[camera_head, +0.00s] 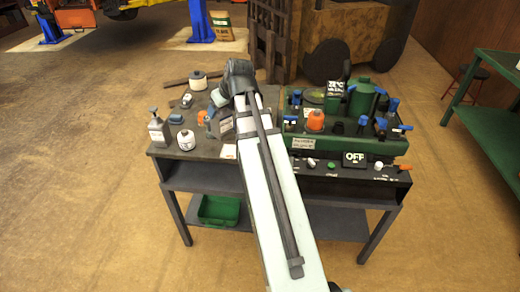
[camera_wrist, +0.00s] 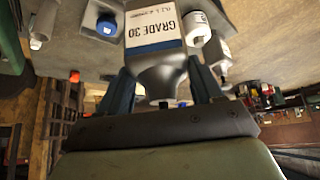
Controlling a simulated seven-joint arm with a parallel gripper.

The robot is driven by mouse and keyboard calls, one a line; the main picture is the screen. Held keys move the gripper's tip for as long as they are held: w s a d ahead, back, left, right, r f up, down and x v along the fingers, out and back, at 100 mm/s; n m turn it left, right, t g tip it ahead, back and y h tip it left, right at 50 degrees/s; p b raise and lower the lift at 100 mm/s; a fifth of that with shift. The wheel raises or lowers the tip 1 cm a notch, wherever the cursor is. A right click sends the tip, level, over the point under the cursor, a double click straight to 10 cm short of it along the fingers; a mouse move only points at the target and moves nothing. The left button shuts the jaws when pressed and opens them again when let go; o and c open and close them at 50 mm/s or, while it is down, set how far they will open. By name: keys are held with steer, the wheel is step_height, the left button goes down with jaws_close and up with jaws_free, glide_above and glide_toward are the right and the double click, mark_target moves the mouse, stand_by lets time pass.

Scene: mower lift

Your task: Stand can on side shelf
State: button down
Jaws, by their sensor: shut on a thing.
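My gripper (camera_wrist: 159,72) is shut on a grey can (camera_wrist: 158,72) in the wrist view. The can has a white label reading "GRADE 30", and its narrowed shoulder lies between the two fingers. In the head view my arm reaches over the dark workbench (camera_head: 206,150), and its wrist (camera_head: 238,78) is above the bench's back middle. The wrist and arm largely hide the fingers and the can there, so I cannot tell how far the can is from the bench top. A green side bench (camera_head: 490,130) with a flat top stands at the right edge.
A pump bottle (camera_head: 158,130), a small white container (camera_head: 185,140) and a white spool-shaped item (camera_head: 198,80) stand on the bench's left. A green control unit (camera_head: 345,145) with several blue fittings fills its right. A green bin (camera_head: 218,210) sits on the lower shelf.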

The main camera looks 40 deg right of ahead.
steer(key=s+d+n+y, duration=0.2)
steer(key=s+d+n, duration=0.25)
steer(key=d, duration=0.85)
step_height(320, 180, down, 10)
steer(key=shift+s+m, duration=0.35)
steer(key=shift+s, duration=0.1)
steer(key=shift+c, duration=0.8)
jaws_free()
steer(key=shift+g, duration=0.3)
steer(key=shift+r, duration=0.1)
steer(key=v, duration=1.2)
steer(key=shift+a, duration=0.1)
